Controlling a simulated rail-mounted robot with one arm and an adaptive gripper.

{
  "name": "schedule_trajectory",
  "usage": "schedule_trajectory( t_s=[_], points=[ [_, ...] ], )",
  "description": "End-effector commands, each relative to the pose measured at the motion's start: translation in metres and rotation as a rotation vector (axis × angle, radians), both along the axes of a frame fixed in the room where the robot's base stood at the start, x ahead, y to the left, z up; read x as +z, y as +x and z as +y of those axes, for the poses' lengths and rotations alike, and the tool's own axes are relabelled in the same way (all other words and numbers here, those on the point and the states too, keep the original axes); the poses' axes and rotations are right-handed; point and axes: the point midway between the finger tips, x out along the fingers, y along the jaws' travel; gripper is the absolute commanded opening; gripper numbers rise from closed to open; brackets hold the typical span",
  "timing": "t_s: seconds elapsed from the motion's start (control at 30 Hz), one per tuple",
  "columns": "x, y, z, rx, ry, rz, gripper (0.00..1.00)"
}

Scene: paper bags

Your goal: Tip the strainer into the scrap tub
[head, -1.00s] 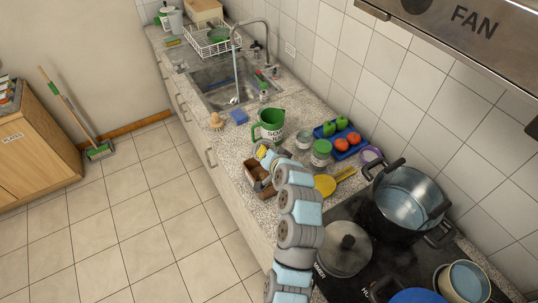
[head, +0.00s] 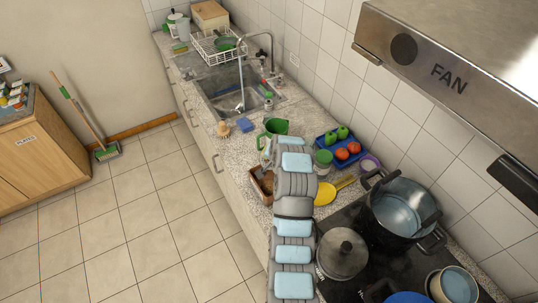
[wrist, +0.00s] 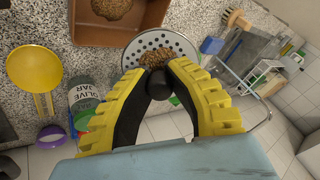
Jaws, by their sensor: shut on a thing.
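In the wrist view my gripper (wrist: 157,74) is shut on the dark handle of the strainer (wrist: 183,48), a round metal disc with holes. Brown scraps (wrist: 150,46) lie on the disc. Just beyond it is a brown open box (wrist: 150,39), perhaps the scrap tub, with a brown clump inside. The strainer's edge overlaps the box's near edge in this view; I cannot tell whether they touch. In the head view the box (head: 262,190) is partly hidden by my arm, which also hides the gripper and strainer.
A yellow ladle-like tool (head: 325,194) and a green-lidded jar (head: 324,162) are right of my arm. A green jug (head: 274,126) stands behind it. A blue tray (head: 342,148) holds vegetables. A large pot (head: 402,205) and a lidded pan (head: 342,253) sit on the hob.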

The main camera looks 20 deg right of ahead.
Motion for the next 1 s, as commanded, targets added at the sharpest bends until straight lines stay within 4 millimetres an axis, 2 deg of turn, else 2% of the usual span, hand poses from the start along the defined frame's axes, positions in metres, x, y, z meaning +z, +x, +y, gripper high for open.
schedule_trajectory(
  t_s=[0.13, 1.0],
  points=[
    [0.0065, 0.0011, -0.0049, -0.005, -0.001, 0.071, 0.0],
    [0.0058, 0.0051, -0.0112, -0.011, 0.007, 0.385, 0.0]
  ],
)
